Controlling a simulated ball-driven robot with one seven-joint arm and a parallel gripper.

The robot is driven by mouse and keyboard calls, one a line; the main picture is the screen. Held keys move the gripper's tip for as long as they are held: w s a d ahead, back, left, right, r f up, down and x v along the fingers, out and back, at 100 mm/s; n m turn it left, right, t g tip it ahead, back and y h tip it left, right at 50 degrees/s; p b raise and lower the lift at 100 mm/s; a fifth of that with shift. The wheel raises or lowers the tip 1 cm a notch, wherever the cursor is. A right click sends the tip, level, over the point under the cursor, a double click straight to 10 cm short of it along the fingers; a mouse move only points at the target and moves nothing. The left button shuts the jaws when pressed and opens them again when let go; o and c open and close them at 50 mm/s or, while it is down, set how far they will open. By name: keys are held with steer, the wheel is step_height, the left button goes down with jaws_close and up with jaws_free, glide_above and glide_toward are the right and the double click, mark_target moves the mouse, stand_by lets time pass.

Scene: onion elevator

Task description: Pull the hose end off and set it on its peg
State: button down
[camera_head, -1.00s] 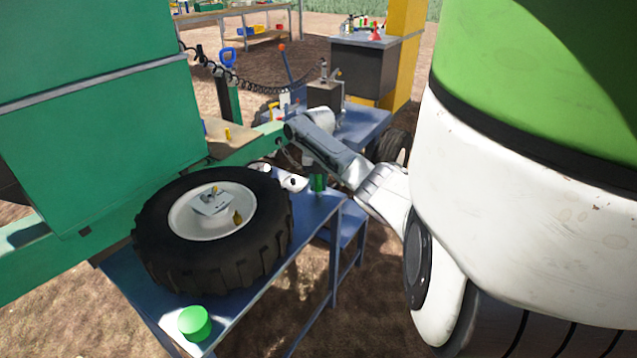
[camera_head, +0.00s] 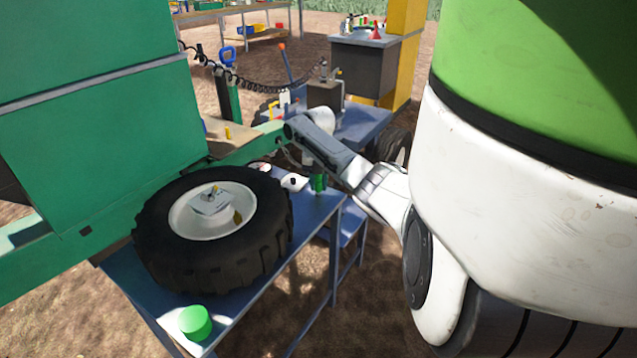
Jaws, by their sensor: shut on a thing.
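The black coiled hose (camera_head: 262,90) sags from the green machine at left across to the metal fittings above a dark grey box. The hose end (camera_head: 323,66) is small there, at the right end of the coil. My arm reaches from the right to the middle, its wrist bent away from the camera. My gripper (camera_head: 331,74) is small and hard to make out beside the hose end; it appears shut on it. The fingertips cannot be told clearly apart from the metal fittings. I cannot make out the peg.
A blue table (camera_head: 258,310) in front bears a large tyre (camera_head: 165,258) and a green cylinder (camera_head: 195,322). The green machine (camera_head: 100,130) fills the left. A dark cabinet (camera_head: 362,68) and a yellow post (camera_head: 402,50) stand behind. Bare ground shows between.

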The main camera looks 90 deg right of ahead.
steer(key=shift+f, duration=0.55)
steer(key=c, duration=0.8)
jaws_free()
steer(key=shift+o, duration=0.2)
steer(key=o, duration=0.3)
steer(key=shift+o, duration=0.2)
steer(key=shift+r, duration=0.1)
steer(key=shift+r+p, duration=3)
steer(key=shift+r, duration=0.4)
